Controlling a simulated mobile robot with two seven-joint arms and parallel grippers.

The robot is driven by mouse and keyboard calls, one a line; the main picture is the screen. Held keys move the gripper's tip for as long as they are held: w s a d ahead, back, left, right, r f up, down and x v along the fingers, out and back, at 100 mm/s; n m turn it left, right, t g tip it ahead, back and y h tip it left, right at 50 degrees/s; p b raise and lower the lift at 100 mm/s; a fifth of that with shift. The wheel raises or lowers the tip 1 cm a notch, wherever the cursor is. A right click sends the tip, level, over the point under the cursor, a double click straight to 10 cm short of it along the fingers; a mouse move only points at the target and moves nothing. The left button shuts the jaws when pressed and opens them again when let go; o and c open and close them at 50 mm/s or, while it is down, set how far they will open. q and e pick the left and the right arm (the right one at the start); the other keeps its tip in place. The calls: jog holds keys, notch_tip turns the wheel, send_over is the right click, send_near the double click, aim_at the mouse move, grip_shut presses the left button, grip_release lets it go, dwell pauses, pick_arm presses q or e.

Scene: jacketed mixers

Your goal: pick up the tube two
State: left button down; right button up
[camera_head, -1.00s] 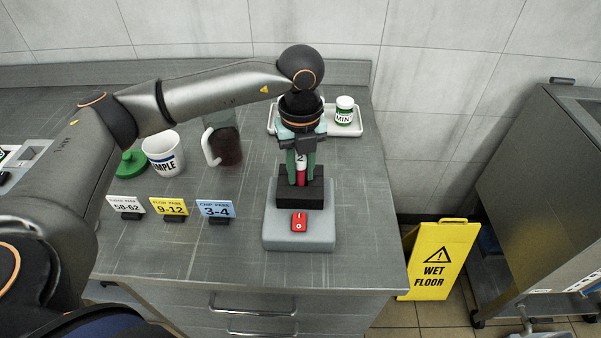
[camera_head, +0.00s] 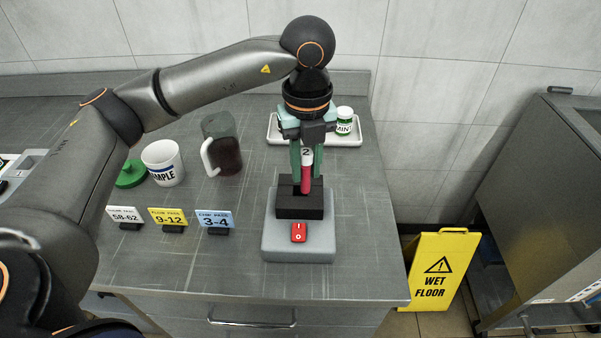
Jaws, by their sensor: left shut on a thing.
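Tube two, a red tube (camera_head: 306,180) with a white label marked 2, stands upright between the fingers of my left gripper (camera_head: 306,160). The gripper is shut on its upper part from above. The tube's lower end is at the black block (camera_head: 300,207) on the grey device (camera_head: 298,243); I cannot tell whether its tip is clear of the block. The tube's top is hidden by the gripper. My right gripper is not in view.
The device has a red switch (camera_head: 299,232). A white tray (camera_head: 350,139) with a green MINT jar (camera_head: 344,121) stands behind the gripper. To the left are a dark jug (camera_head: 226,150), a white cup (camera_head: 163,160), a green lid (camera_head: 131,174) and small signs (camera_head: 216,219). The counter's right front is clear.

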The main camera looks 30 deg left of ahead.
pick_arm(q)
jog(key=s+d+r+p, duration=0.2)
jog(key=s+d+r, duration=0.5)
jog(key=d+r, duration=0.2)
notch_tip(320, 180, up, 3)
jog(key=shift+f, duration=0.2)
jog(key=shift+s, duration=0.1)
dwell(0.4)
